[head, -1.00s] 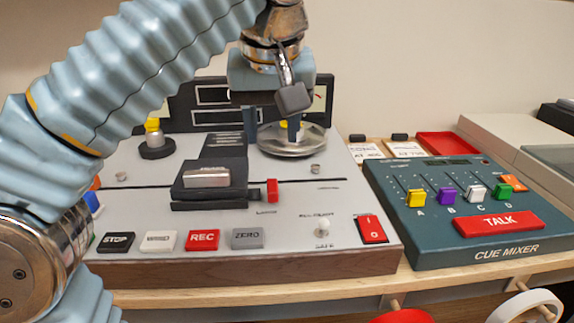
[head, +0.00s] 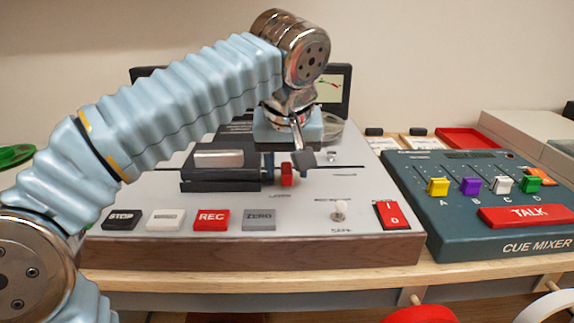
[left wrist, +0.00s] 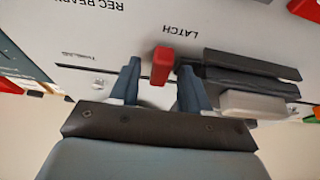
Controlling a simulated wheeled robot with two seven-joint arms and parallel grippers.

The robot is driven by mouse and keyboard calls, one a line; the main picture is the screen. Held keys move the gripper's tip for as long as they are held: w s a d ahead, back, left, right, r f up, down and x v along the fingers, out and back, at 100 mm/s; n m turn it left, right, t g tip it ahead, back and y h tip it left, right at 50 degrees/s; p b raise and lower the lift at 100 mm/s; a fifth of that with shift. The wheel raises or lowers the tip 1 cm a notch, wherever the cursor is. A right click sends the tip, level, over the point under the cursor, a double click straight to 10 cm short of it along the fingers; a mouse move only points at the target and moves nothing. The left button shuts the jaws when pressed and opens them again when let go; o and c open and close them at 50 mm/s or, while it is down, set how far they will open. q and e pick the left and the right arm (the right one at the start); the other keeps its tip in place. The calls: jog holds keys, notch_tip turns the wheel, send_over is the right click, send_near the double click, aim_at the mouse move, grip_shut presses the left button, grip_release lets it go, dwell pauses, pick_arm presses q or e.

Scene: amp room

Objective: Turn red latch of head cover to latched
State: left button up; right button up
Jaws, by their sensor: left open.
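The red latch (head: 287,174) stands on the tape machine's top, just right of the dark head cover (head: 220,182) with its silver block. In the left wrist view the red latch (left wrist: 162,65) shows beside the printed word LATCH, and the head cover (left wrist: 250,75) lies to its right. My left gripper (head: 284,168) is open and points down at the latch. In the left wrist view its blue fingers (left wrist: 159,72) stand one on each side of the latch, with gaps visible, so it is not gripped. My right gripper is out of view.
The STOP (head: 121,219), REC (head: 211,219) and ZERO (head: 259,219) buttons line the machine's front. A white toggle (head: 338,210) and a red power switch (head: 392,214) are to the right. The cue mixer (head: 440,225) stands beyond, with several coloured sliders.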

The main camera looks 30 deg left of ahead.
pick_arm(q)
grip_shut()
